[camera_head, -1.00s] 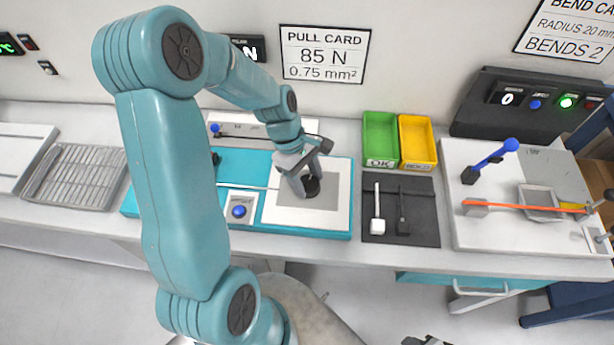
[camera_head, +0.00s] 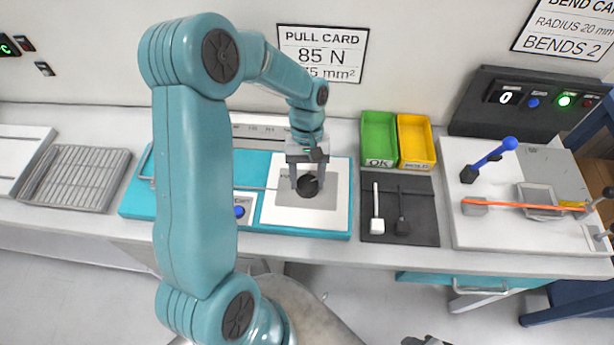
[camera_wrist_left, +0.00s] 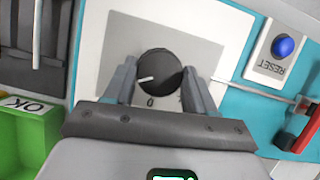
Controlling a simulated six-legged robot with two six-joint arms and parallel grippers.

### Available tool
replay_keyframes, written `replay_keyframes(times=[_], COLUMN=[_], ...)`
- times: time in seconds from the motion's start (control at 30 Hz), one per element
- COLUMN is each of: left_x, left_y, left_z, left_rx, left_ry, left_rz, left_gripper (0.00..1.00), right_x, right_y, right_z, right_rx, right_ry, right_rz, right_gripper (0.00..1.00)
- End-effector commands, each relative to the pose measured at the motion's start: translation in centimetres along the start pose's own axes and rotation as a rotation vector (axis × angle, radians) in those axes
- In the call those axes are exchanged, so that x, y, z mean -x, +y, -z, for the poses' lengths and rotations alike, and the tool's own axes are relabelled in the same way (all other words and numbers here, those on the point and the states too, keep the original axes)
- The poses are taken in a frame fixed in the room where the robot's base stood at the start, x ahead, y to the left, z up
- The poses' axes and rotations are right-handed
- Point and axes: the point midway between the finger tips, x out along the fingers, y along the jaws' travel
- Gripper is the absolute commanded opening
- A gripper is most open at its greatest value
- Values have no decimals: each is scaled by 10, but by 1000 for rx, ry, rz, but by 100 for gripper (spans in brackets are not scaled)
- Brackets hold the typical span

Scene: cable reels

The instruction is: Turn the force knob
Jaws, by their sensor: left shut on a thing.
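The force knob (camera_head: 307,185) is a round black dial on a grey plate, set in the white panel of the teal pull station. In the left wrist view the knob (camera_wrist_left: 158,76) shows a white pointer line directed to the left, and a "0" mark sits below it. My left gripper (camera_head: 307,180) reaches down over the knob, with one finger on each side. In the wrist view the left gripper (camera_wrist_left: 157,85) is shut on the knob. My right gripper is not in view.
A blue RESET button (camera_wrist_left: 283,46) sits beside the panel. A green OK bin (camera_head: 380,140) and a yellow bin (camera_head: 416,143) stand to the right, behind a dark mat (camera_head: 420,220) with two tools. A bending station (camera_head: 530,235) is farther right.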

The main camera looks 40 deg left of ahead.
Motion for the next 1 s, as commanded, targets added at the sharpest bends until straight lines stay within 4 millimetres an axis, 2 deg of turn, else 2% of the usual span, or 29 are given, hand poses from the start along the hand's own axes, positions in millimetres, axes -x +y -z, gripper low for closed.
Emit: replay_keyframes(times=[0.3, 0.87, 0.9, 0.93, 0.97, 1.0], left_x=[2, 2, 2, 2, 2, 1], left_y=[1, 1, 1, 1, 1, 1], left_z=[1, 1, 1, 1, 1, 1], left_rx=[-114, -137, -137, -137, -137, -137], left_ry=[6, 6, 6, 6, 5, 5], left_rz=[46, 55, 55, 55, 55, 55], left_gripper=[25, 25, 65, 75, 80, 80], right_x=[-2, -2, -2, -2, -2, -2], right_y=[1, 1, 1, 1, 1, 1], right_z=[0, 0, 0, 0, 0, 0], right_rx=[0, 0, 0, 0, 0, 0], right_ry=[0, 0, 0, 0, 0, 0], right_rz=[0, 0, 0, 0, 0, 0], right_gripper=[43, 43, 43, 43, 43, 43])
